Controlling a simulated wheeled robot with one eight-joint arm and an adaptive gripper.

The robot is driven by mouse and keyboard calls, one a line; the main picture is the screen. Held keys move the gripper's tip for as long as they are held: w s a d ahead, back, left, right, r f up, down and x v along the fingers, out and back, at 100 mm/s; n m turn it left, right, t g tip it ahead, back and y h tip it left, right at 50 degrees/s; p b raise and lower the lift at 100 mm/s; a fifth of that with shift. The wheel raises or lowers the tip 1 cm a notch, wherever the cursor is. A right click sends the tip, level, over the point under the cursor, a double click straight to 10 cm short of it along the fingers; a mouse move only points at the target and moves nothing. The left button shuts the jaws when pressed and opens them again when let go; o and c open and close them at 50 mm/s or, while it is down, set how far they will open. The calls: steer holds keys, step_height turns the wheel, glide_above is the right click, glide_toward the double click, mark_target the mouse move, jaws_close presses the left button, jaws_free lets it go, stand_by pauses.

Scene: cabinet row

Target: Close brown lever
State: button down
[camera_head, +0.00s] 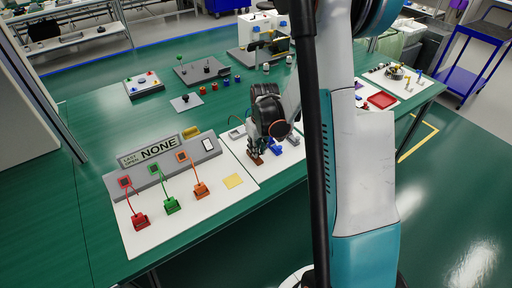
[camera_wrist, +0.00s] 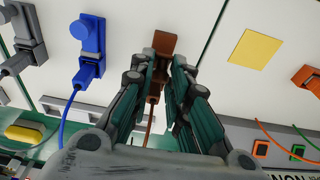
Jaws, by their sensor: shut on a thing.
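The brown lever (camera_wrist: 164,43) is a small brown block with a brown cord running back from it between my fingers. It stands on the white board, and in the head view its low brown part (camera_head: 256,159) shows just below my fingers. My gripper (camera_wrist: 163,66) points at it from above, with one finger on each side, and is shut on it. The fingers hide part of the lever, so its exact angle is hard to tell.
A blue lever (camera_wrist: 88,66) with a blue cord and a grey one (camera_wrist: 28,47) stand close beside it in the wrist view. A yellow square (camera_wrist: 253,49) lies on the other side. Red (camera_head: 140,221), green (camera_head: 172,205) and orange (camera_head: 201,190) plugs stand on the neighbouring board.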

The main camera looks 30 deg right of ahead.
steer(key=t+b, duration=0.1)
steer(key=s+f+t+b, duration=0.1)
steer(key=t, duration=0.1)
steer(key=shift+s+b, duration=0.3)
steer(key=shift+s+f+t+b, duration=0.15)
steer(key=shift+s+t+b, duration=0.1)
steer(key=shift+t+b, duration=0.3)
steer(key=shift+s+f+t+b, duration=0.2)
steer(key=shift+t+b, duration=0.15)
steer(key=shift+t, duration=0.3)
steer(key=c, duration=1.5)
jaws_free()
steer(key=shift+c, duration=0.2)
steer(key=shift+r, duration=0.1)
steer(key=v, duration=1.2)
steer(key=shift+d, duration=0.15)
